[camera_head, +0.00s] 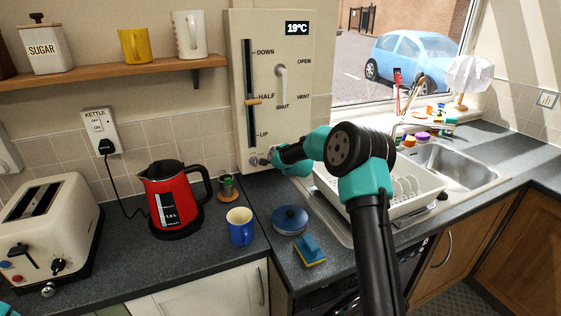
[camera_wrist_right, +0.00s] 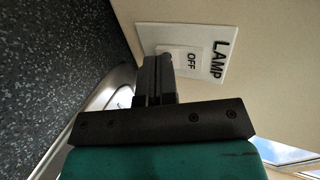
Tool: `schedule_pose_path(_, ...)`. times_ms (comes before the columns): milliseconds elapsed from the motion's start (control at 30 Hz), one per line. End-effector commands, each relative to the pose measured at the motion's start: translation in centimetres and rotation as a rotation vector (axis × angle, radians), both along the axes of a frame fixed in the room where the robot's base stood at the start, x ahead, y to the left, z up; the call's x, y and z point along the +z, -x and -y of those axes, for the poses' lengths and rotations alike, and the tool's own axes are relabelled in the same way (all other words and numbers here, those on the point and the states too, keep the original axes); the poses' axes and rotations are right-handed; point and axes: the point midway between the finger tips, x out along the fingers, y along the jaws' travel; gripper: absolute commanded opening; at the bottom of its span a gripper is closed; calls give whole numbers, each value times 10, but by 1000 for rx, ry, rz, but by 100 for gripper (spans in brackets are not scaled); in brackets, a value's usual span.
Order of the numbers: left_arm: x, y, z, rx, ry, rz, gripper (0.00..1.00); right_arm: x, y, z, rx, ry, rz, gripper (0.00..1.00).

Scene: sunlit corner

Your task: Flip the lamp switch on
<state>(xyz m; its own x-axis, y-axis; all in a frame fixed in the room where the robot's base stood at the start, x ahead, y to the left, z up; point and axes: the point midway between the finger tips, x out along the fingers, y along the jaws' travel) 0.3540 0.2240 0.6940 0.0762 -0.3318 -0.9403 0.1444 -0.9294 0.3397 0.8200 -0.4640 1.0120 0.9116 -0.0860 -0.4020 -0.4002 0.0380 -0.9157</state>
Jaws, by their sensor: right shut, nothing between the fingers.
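The lamp switch is a white rocker marked OFF (camera_wrist_right: 190,61) on a white plate labelled LAMP (camera_wrist_right: 217,62), on a beige wall surface in the right wrist view. My right gripper (camera_wrist_right: 157,65) is shut and empty, its fingertips right by the lower edge of the rocker. Whether they touch it I cannot tell. In the head view the right gripper (camera_head: 272,158) is at the foot of the beige panel (camera_head: 293,118), and the arm hides part of that area. A lamp with a white faceted shade (camera_head: 468,75) stands by the window.
A white dish rack (camera_head: 415,190) is by the sink (camera_head: 460,160). A toaster (camera_head: 45,225) is at left.

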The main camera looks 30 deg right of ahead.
Motion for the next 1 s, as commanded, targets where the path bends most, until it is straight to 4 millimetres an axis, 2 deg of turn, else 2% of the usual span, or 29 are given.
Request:
schedule_pose_path(267,0,0,0,0,0,0,0,-7,-11,1,-1,0,1,0)
schedule_pose_path(567,0,0,0,0,0,0,0,-9,-12,3,-3,3,2,0)
schedule_pose_path(1000,0,0,0,0,0,0,0,5,-13,3,-4,6,5,0)
